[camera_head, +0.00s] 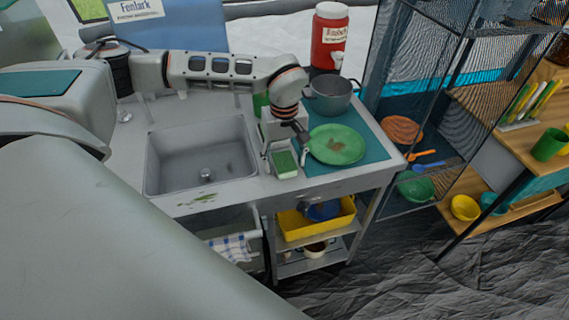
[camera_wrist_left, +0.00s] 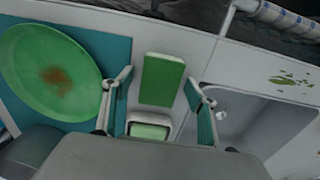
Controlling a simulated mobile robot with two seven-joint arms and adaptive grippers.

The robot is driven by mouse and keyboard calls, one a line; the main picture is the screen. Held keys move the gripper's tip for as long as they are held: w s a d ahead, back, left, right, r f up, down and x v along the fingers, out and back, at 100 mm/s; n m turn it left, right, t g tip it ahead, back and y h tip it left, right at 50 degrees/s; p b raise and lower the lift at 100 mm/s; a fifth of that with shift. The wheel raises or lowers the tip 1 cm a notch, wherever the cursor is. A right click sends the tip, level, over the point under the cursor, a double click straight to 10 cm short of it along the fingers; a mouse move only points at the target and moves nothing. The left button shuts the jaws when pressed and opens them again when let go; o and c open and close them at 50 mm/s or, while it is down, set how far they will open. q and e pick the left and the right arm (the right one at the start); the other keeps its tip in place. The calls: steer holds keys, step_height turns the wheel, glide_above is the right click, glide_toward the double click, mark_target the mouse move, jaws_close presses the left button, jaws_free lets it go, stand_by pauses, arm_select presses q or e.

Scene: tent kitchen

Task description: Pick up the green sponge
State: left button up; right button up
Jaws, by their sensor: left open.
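The green sponge (camera_head: 285,165) is a small rectangular block with a pale side. It lies on the light counter between the sink and the teal mat. It also shows in the left wrist view (camera_wrist_left: 162,80). My left gripper (camera_head: 284,156) is open and points down over the sponge. In the left wrist view the fingers (camera_wrist_left: 160,88) are spread on either side of the sponge, with gaps on both sides. Whether the fingertips are level with the sponge, I cannot tell. My right gripper is not in view.
A green plate (camera_head: 337,145) with a brown stain lies on the teal mat (camera_head: 375,158), right of the gripper. A grey pot (camera_head: 331,96) stands behind it. The sink (camera_head: 201,155) is to the left. A white-and-green item (camera_wrist_left: 150,130) shows near the gripper base.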

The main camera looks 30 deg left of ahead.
mark_target(284, 161)
arm_select(q)
steer(key=shift+f, duration=0.1)
steer(key=shift+c, duration=0.5)
steer(key=c, duration=0.9)
steer(key=shift+o, duration=0.2)
step_height(284, 161, up, 20)
